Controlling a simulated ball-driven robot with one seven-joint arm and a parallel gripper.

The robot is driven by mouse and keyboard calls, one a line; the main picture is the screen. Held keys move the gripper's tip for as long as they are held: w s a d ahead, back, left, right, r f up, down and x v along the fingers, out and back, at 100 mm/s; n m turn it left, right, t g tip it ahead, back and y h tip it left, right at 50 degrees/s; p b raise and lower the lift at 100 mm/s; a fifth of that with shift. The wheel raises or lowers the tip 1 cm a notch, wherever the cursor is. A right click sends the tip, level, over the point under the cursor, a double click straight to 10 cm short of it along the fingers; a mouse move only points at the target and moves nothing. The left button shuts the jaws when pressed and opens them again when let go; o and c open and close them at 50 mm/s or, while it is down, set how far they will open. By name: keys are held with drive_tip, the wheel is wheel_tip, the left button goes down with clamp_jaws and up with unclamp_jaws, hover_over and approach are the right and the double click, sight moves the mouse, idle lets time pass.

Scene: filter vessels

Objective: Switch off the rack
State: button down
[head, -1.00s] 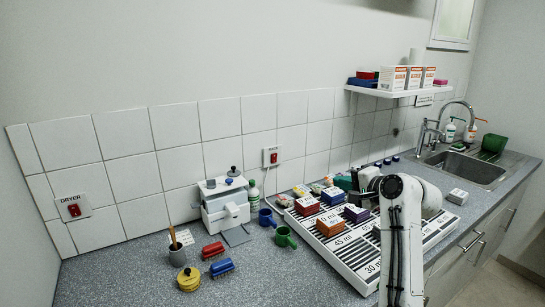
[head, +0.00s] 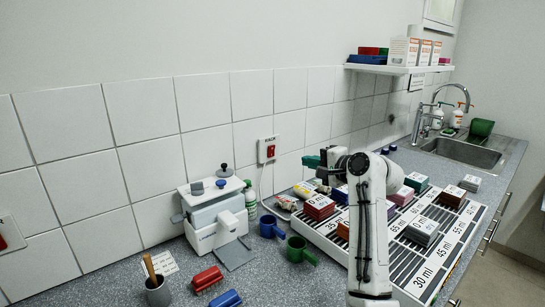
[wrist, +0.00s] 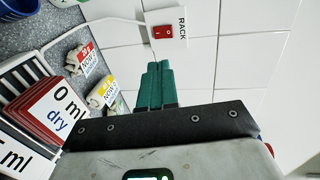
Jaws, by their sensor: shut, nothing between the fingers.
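The rack switch (head: 268,150) is a red rocker on a white wall plate with a cable running down. In the wrist view the red rocker (wrist: 163,32) sits beside the word RACK, straight beyond my fingertips. My gripper (head: 308,161) has green fingers, shut together and empty. In the head view it is to the right of the switch, level with its lower part. The fingers (wrist: 155,66) point at the wall, and a gap shows between them and the switch. The rack (head: 440,245) is a white slotted tray on the counter, partly hidden by my arm.
A white device (head: 215,215) with knobs stands below left of the switch. Blue (head: 271,226) and green (head: 297,249) mugs are near it. Coloured boxes, such as a red stack (head: 319,208), stand on the rack. A shelf (head: 395,68) hangs above right. Another switch (head: 8,236) is at the left edge.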

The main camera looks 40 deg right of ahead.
drive_tip(key=shift+w, duration=0.15)
drive_tip(key=p, duration=0.1)
approach(272, 149)
drive_tip(key=w, duration=0.2)
drive_tip(key=w+f, duration=0.1)
drive_tip(key=w, duration=0.1)
drive_tip(key=shift+w+a+f, duration=0.15)
drive_tip(key=shift+w+f, duration=0.1)
drive_tip(key=shift+w, duration=0.95)
drive_tip(key=shift+w+r+p, duration=0.2)
drive_tip(key=shift+r+p, duration=0.25)
drive_tip(key=shift+p, duration=0.55)
drive_tip(key=shift+f+g, duration=0.3)
drive_tip(key=shift+f, duration=0.05)
